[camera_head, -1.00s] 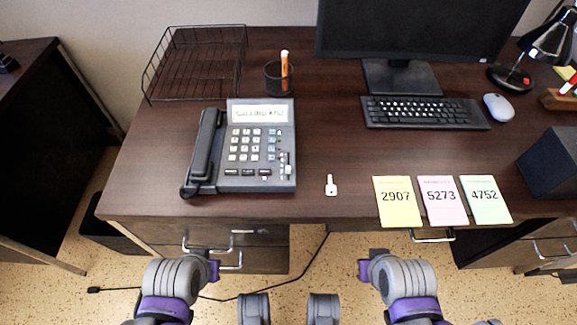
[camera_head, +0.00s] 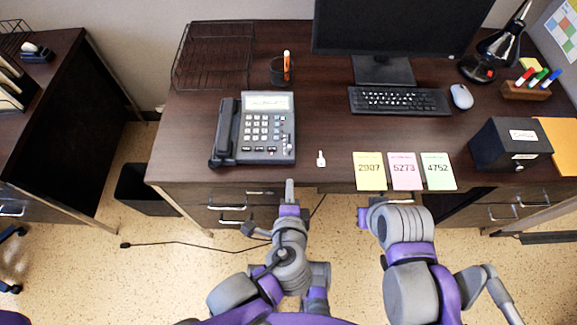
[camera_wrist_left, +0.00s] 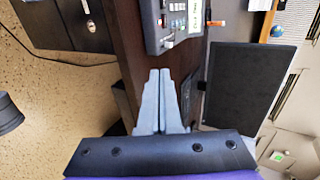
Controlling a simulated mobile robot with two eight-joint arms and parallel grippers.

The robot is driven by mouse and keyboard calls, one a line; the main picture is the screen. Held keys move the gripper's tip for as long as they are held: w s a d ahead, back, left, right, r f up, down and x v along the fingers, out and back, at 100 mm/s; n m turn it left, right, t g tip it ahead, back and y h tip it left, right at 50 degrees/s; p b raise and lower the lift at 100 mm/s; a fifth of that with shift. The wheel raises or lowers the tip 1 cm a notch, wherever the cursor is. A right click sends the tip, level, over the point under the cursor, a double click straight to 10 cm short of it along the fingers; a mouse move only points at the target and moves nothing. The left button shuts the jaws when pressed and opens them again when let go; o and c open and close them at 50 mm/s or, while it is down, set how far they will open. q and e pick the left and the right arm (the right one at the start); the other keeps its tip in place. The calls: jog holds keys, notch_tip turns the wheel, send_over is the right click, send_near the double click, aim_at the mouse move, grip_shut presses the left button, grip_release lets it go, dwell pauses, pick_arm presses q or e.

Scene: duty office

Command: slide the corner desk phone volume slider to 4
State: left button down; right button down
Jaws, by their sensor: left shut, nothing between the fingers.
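The grey desk phone (camera_head: 265,128) sits on the left part of the desk, with its black handset on its left side. Its volume slider (camera_head: 288,145) is at the lower right of the keypad, too small for its setting to be read. The phone (camera_wrist_left: 175,28) also shows at the top of the left wrist view, partly cut off. My left gripper (camera_head: 289,183) is shut and empty near the desk's front edge, in front of the phone's right side and apart from it. Its fingers (camera_wrist_left: 158,73) point toward the phone. My right gripper (camera_head: 363,212) is folded at the desk front; its fingers are unclear.
A small white key-shaped item (camera_head: 321,159) lies right of the phone. Yellow, pink and green number cards (camera_head: 404,179) lie along the front edge. A wire tray (camera_head: 212,60), pen cup (camera_head: 280,74), keyboard (camera_head: 400,101) and black box (camera_head: 510,143) stand around.

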pick_arm(q)
jog(key=b, duration=0.2)
send_near(289, 149)
jog(key=f, duration=0.1)
jog(key=w+f, duration=0.1)
jog(key=shift+f, duration=0.35)
jog(key=w, duration=0.3)
jog(key=shift+w+f, duration=0.1)
jog(key=shift+w, duration=0.65)
